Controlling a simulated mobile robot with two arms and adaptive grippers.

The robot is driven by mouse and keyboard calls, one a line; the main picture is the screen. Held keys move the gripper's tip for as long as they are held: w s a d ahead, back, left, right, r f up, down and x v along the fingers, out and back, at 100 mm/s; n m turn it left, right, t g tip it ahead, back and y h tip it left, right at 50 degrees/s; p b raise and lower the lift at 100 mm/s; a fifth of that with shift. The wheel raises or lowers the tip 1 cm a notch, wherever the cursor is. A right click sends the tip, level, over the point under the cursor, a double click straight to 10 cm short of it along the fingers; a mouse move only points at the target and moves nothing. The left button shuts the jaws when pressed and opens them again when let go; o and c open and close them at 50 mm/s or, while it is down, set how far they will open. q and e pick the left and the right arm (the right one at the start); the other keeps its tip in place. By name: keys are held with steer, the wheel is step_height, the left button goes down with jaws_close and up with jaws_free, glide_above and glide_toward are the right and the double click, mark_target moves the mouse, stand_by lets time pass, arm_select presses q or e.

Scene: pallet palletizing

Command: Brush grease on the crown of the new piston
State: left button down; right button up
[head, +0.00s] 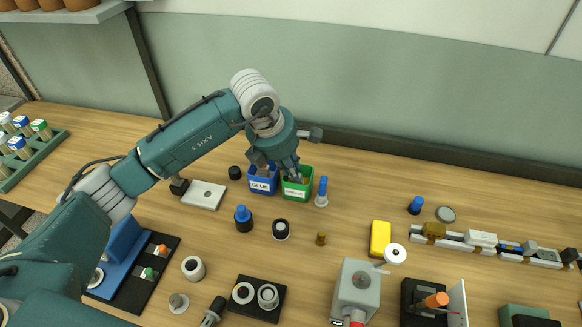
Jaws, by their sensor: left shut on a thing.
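My left gripper (291,174) reaches down at the green container (297,190), whose label seems to read grease. It is shut on a brush, mostly hidden by the fingers and the container walls. I cannot tell how deep the brush sits. Which part is the new piston is unclear: a pale metal cylinder (193,268) stands alone on the table, and two round metal parts (268,297) sit on a black plate (247,310) at the front. My right gripper does not show.
A blue container (262,184) labelled glue stands directly left of the green one. A blue-tipped bottle (322,190) stands close on its right. A blue-capped jar (243,218) and a dark ring-topped part (281,229) stand in front. A grey machine (357,290) is at the front right.

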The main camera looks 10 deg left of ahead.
arm_select(q)
steer(key=shift+s+f, duration=0.1)
steer(key=shift+f, duration=0.05)
steer(key=shift+r+p, duration=0.5)
steer(key=shift+r, duration=0.4)
steer(key=shift+r+p, duration=1.15)
steer(key=shift+r, duration=1.55)
